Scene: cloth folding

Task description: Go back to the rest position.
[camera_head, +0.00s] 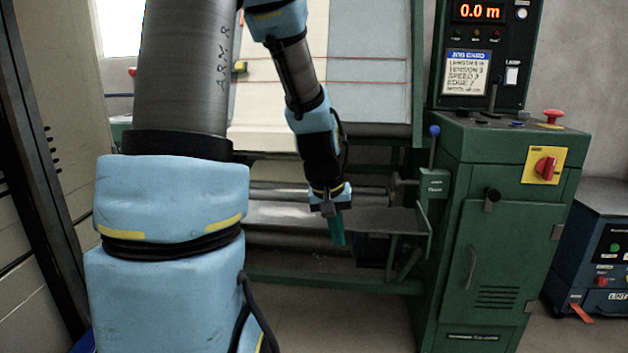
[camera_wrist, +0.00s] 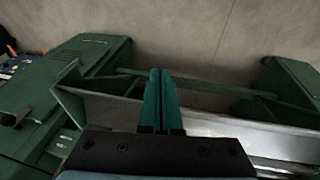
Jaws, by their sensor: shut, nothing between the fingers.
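My gripper (camera_head: 337,238) hangs from my blue-padded arm, fingers pointing down, in front of the machine's metal tray. Its teal fingers are together with nothing between them. In the wrist view the gripper (camera_wrist: 163,78) shows both fingers side by side, seen over the metal tray (camera_wrist: 225,128). The fingers look apart from the tray, though the exact gap is hard to tell. The cloth (camera_head: 369,45) hangs on the machine behind my arm, cream on the left and pale grey on the right, with thin red lines across it. My arm hides part of it.
A green control cabinet (camera_head: 500,220) stands to the right, with a red-lit display (camera_head: 479,11) and a red knob on a yellow plate (camera_head: 544,165). A lever with a blue knob (camera_head: 434,131) sticks up beside the tray. A blue box (camera_head: 606,250) stands far right. Floor shows in front.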

